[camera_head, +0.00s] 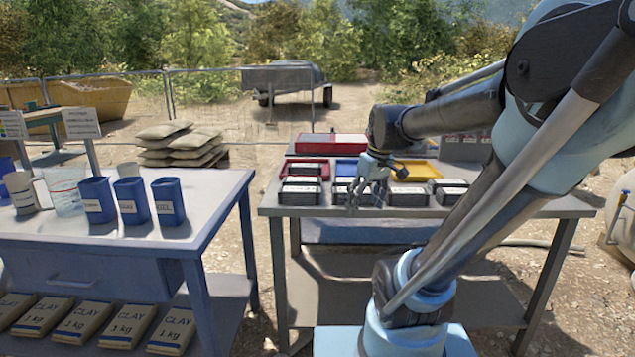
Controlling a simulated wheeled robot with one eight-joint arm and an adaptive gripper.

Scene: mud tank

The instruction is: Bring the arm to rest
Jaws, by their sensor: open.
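My gripper (368,187) hangs at the end of my arm, over the front middle of the grey work table. Its fingers point down and are spread, with nothing seen between them. My arm rises from its base at the lower right, bends at the upper right and reaches back left to the gripper. The fingertips are close to the dark boxes with pale labels; I cannot tell whether they touch any.
The grey table (520,208) holds several labelled boxes (300,195), a red tray (325,172) and a yellow tray (430,167). A left table (60,234) carries blue cups (131,203), a clear beaker (66,190) and clay bags (127,325) below. A gap separates the tables.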

